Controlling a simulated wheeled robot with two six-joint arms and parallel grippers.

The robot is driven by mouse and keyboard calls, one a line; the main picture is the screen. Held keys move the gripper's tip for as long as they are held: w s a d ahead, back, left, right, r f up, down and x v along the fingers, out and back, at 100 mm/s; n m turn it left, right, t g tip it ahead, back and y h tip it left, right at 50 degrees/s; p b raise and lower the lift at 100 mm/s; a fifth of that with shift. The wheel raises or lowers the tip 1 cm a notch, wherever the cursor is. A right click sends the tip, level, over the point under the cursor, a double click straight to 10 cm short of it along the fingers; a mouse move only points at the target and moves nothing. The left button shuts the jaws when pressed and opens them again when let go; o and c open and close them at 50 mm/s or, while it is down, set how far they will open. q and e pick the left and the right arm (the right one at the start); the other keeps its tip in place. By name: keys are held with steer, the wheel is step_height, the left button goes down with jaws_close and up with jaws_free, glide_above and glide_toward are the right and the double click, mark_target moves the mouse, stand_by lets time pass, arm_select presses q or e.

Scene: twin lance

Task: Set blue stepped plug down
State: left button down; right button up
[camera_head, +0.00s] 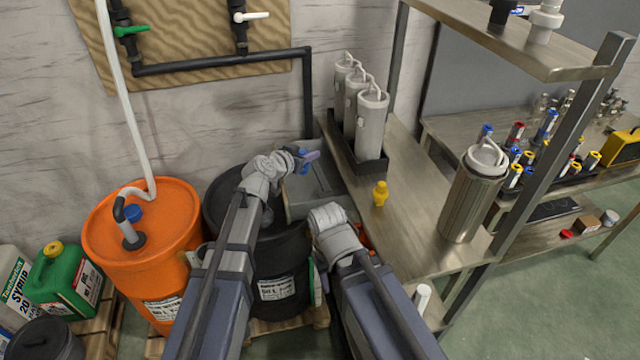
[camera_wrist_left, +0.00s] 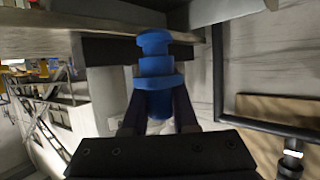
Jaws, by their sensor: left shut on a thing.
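The blue stepped plug (camera_wrist_left: 155,65) is held between the two fingers of my left gripper (camera_wrist_left: 158,112), with its stepped end pointing away from the wrist. In the head view my left gripper (camera_head: 306,157) is above the far right side of the black drum (camera_head: 283,262), near a grey tray-like surface (camera_head: 312,190). Only a little of the plug shows there, and it appears clear of any surface. My right arm reaches in beside the drum; its fingers are hidden behind its wrist.
An orange drum (camera_head: 142,240) with a hose stands left. A steel bench (camera_head: 420,215) on the right carries a yellow plug (camera_head: 380,193), several grey canisters in a black tray (camera_head: 372,168) and a steel canister (camera_head: 468,200). A pipe (camera_head: 225,61) runs along the wall.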

arm_select(q)
steer(key=shift+f+b, duration=4.95)
steer(key=shift+f+b, duration=0.65)
steer(key=c, duration=0.7)
jaws_free()
steer(key=shift+r, duration=0.15)
steer(key=shift+r+p, duration=0.25)
steer(key=shift+p, duration=0.15)
steer(key=shift+r+p, duration=0.5)
steer(key=p+v, duration=0.1)
steer(key=v, duration=0.3)
steer(key=p+v, duration=0.1)
steer(key=v, duration=0.3)
steer(key=p+v, duration=0.2)
steer(key=v, duration=0.2)
steer(key=shift+f, duration=0.3)
